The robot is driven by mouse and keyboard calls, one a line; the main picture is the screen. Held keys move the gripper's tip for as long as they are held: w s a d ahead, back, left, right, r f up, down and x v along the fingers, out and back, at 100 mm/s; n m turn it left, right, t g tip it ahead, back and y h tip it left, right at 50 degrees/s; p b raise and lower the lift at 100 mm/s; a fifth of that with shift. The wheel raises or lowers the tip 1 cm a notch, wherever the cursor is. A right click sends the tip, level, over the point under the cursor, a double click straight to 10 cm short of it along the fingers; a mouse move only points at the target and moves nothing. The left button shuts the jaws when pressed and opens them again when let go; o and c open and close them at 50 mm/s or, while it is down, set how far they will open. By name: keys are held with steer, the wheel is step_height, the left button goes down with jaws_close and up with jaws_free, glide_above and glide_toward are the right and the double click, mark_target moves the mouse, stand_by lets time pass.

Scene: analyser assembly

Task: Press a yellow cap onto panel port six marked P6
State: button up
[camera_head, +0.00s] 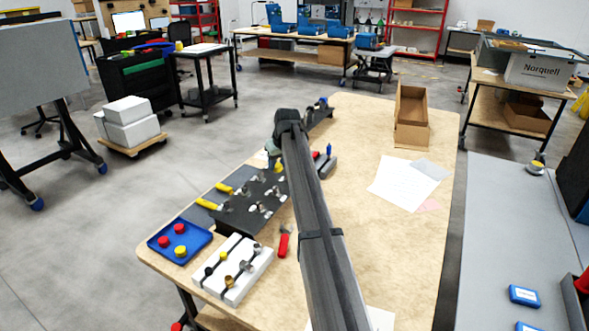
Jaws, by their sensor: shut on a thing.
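The dark panel (236,217) lies on the wooden bench, left of my arm, with several small metallic ports on its top. The port marks are too small to read, so I cannot pick out P6. My gripper (273,162) points down at the far end of the panel, partly hidden by my arm. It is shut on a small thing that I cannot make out. I cannot tell whether that thing touches a port. A blue tray (163,241) at the bench's left corner holds a yellow cap (181,251) and two red caps (179,228).
A white block (238,285) with dark and metallic fittings stands in front of the panel. A red-handled tool (283,242) and yellow-handled tools (207,203) lie beside the panel. Papers (402,184) and an open cardboard box (411,115) are on the right; bare bench lies between.

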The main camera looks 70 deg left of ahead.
mark_target(275, 188)
steer(key=n, duration=0.1)
steer(key=s+d+n+g, duration=0.1)
steer(key=shift+f+n, duration=0.1)
steer(key=shift+n, duration=0.2)
steer(key=shift+s+d+n+h, duration=0.15)
steer(key=shift+n+h, duration=0.15)
steer(key=shift+n, duration=0.2)
steer(key=shift+f, duration=0.1)
steer(key=shift+f, duration=2.7)
steer(key=shift+f, duration=1.2)
steer(key=o, duration=1.1)
